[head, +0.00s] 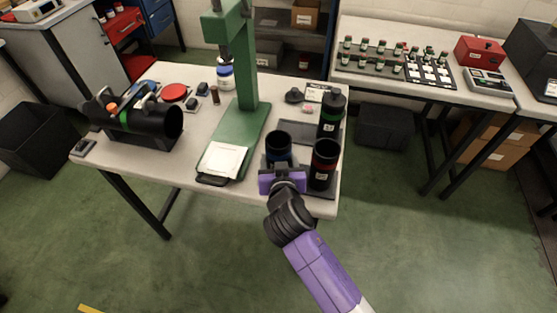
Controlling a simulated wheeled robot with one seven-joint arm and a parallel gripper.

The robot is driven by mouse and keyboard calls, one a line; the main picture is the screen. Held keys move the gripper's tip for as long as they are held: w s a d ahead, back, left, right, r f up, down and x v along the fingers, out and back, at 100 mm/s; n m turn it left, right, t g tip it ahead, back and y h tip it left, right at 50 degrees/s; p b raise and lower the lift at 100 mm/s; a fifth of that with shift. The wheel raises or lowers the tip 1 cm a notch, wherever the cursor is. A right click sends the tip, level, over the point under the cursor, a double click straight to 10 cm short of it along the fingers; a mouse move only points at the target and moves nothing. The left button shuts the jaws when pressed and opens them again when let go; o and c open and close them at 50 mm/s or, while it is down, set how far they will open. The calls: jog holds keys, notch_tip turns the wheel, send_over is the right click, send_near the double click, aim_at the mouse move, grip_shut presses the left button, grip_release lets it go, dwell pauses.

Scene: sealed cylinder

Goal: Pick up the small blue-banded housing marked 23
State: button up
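A small black open-topped housing with a blue band (278,151) stands near the front right of the workbench. Its lower part is hidden behind my gripper, and no number on it can be read. My purple and dark gripper (281,174) is right in front of it, at the bench's front edge. The fingers are too small and hidden to tell whether they are open or whether they touch the housing.
A red-banded black housing (323,164) stands close on the right, and a green-banded one (331,114) behind it. A green press (243,118) stands to the left. A large black tube (150,119) lies in a cradle farther left. Green floor is clear in front.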

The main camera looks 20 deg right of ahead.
jog(key=c, duration=1.1)
jog(key=shift+r, duration=0.1)
grip_shut()
